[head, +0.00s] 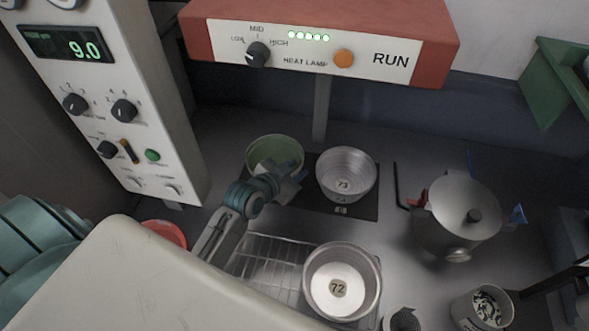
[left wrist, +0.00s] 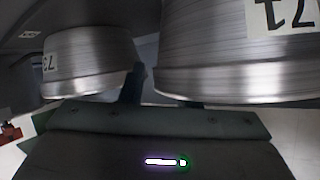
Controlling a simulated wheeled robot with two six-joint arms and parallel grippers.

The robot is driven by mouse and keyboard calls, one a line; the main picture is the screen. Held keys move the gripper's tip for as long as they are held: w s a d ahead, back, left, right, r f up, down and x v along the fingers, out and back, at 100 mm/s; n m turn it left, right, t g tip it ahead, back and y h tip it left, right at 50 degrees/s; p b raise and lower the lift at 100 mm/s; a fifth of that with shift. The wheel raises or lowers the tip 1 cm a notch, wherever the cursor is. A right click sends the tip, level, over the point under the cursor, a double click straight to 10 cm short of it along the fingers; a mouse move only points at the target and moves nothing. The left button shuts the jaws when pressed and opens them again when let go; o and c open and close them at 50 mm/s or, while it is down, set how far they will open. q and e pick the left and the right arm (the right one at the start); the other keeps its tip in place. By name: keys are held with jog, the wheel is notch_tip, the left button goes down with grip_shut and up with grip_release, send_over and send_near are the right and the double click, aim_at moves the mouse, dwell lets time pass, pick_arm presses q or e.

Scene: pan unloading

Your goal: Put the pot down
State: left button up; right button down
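A metal pot with a green inside (head: 268,148) is at the left of the dark mat (head: 330,203) under the heat lamp. In the left wrist view a pot labelled 71 (left wrist: 235,55) fills the upper right, its rim close to my gripper. My left gripper (head: 290,183) is at the green-lined pot's near right rim. It appears shut on the pot wall, one dark finger outside and one at the opening; the fingertips are mostly hidden. I cannot tell whether the pot touches the mat. My right gripper is not in view.
Pot 73 (head: 346,170) stands close on the right; it also shows in the left wrist view (left wrist: 85,62). Pot 72 (head: 343,262) is on the wire rack (head: 268,262). A lidded pot (head: 445,235) stands right. The red heat lamp (head: 225,20) hangs above.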

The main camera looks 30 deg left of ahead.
pick_arm(q)
jog(key=shift+r, duration=0.1)
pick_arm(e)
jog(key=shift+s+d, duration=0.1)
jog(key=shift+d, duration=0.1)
